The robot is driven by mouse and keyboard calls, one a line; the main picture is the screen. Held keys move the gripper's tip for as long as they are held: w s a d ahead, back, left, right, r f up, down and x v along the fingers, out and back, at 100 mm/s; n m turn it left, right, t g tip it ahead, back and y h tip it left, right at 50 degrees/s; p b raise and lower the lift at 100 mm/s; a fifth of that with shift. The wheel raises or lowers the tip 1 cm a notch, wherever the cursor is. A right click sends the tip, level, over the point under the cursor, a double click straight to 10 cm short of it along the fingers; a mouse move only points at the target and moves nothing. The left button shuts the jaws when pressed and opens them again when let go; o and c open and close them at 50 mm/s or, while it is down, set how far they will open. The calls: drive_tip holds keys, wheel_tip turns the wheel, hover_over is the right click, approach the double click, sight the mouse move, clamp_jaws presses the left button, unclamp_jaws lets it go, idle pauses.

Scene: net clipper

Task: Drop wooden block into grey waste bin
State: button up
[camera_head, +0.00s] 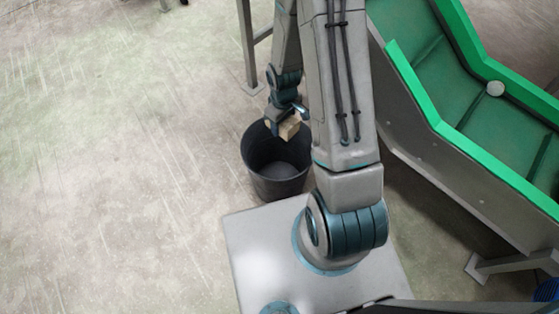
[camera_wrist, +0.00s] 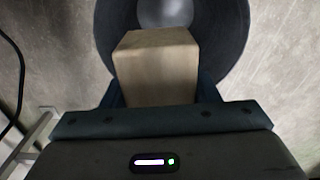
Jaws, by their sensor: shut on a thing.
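The wooden block (camera_head: 289,127) is light brown and box-shaped. My gripper (camera_head: 284,120) is shut on it and holds it over the far part of the bin's opening in the head view. In the wrist view the block (camera_wrist: 156,68) sits between the two fingers of my gripper (camera_wrist: 158,90). The grey waste bin (camera_head: 278,186) is dark, round and open at the top, standing on the floor. Its rim and inner wall also show behind the block in the wrist view (camera_wrist: 228,40). Part of the bin's rim is hidden by my arm and the block.
A green conveyor (camera_head: 450,90) with raised sides runs along the right, with a pale round thing (camera_head: 495,88) on it. A metal frame leg (camera_head: 248,45) stands just behind the bin. The concrete floor (camera_head: 110,150) to the left is clear.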

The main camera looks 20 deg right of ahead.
wheel_tip(320, 180, down, 6)
drive_tip(key=b, duration=0.4)
drive_tip(key=shift+a+b, duration=0.1)
drive_tip(key=shift+b, duration=0.2)
drive_tip(key=o, duration=1.1)
drive_tip(key=shift+o, duration=0.2)
wheel_tip(320, 180, up, 14)
drive_tip(key=p, duration=0.5)
drive_tip(key=shift+f, duration=0.1)
